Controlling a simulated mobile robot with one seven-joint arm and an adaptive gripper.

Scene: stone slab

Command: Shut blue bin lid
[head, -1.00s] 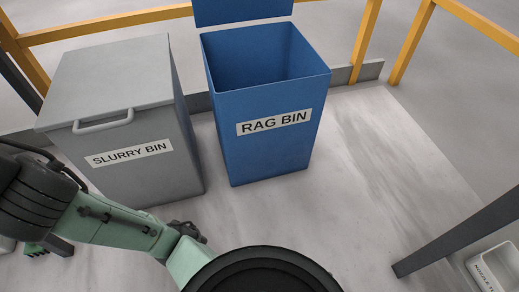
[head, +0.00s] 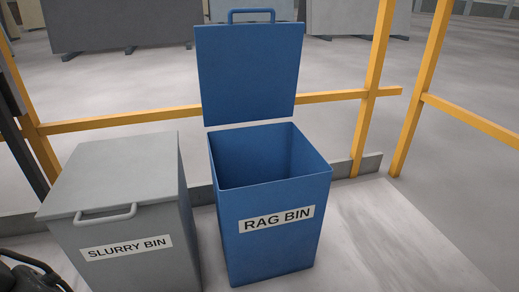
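The blue bin (head: 270,245), labelled RAG BIN, stands on the floor in the middle of the head view. Its blue lid (head: 249,75) is open and stands upright behind the bin's back rim, with a blue handle (head: 251,12) along its top edge. The part of the inside that shows looks empty; the bottom is hidden by the front wall. My gripper is out of the picture. Only a dark bit of my arm shows at the lower left corner, apart from the blue bin.
A grey bin (head: 135,200) labelled SLURRY BIN, its lid shut, stands just left of the blue bin. A yellow railing (head: 115,120) and a low grey kerb (head: 362,166) run behind the bins. The pale floor (head: 400,235) to the right is clear.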

